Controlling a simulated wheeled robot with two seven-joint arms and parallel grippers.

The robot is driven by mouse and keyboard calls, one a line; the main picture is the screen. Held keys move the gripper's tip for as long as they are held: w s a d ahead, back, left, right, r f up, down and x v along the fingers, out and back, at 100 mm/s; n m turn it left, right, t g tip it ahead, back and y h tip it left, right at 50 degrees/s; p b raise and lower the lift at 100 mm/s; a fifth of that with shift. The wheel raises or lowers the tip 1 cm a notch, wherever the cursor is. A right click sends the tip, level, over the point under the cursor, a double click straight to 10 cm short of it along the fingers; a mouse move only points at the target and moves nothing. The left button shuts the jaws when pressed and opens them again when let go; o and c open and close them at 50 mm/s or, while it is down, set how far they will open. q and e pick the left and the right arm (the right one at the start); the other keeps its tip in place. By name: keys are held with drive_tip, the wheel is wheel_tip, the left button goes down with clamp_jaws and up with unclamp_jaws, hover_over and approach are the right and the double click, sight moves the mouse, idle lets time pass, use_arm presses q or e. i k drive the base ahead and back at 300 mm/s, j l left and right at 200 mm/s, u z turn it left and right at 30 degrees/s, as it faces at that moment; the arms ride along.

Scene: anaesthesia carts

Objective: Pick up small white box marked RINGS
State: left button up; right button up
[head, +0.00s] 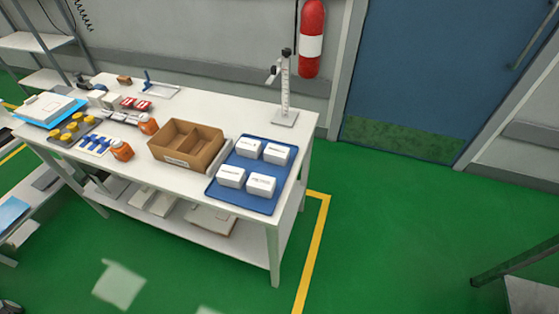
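Several small white boxes stand apart on a blue tray (246,203) at the right end of a white table. One is the back left box (248,148), one the back right box (277,153), one the front left box (231,176) and one the front right box (261,184). Each has small dark print that is too small to read, so I cannot tell which is marked RINGS. Neither of my grippers shows in the head view.
A divided cardboard box (186,145) stands left of the tray. A stand with an upright scale (285,95) is behind it. Orange containers (122,150) and other small items fill the table's left part. Green floor (380,240) is open to the right, before a blue door (410,80).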

sight(274, 154)
drive_tip(key=i+l+u, duration=0.1)
drive_tip(key=l+u, duration=0.3)
drive_tip(key=l, duration=0.15)
drive_tip(key=l+u, duration=0.35)
drive_tip(key=l, duration=0.25)
drive_tip(key=l+u, duration=0.4)
drive_tip(key=l, duration=0.2)
drive_tip(key=i+l+u, duration=0.3)
drive_tip(key=l+u, duration=0.15)
drive_tip(key=l, duration=0.35)
drive_tip(key=i+l+u, duration=0.15)
drive_tip(key=l+u, duration=0.3)
drive_tip(key=l, duration=0.35)
drive_tip(key=l+u, duration=0.45)
drive_tip(key=l, duration=0.45)
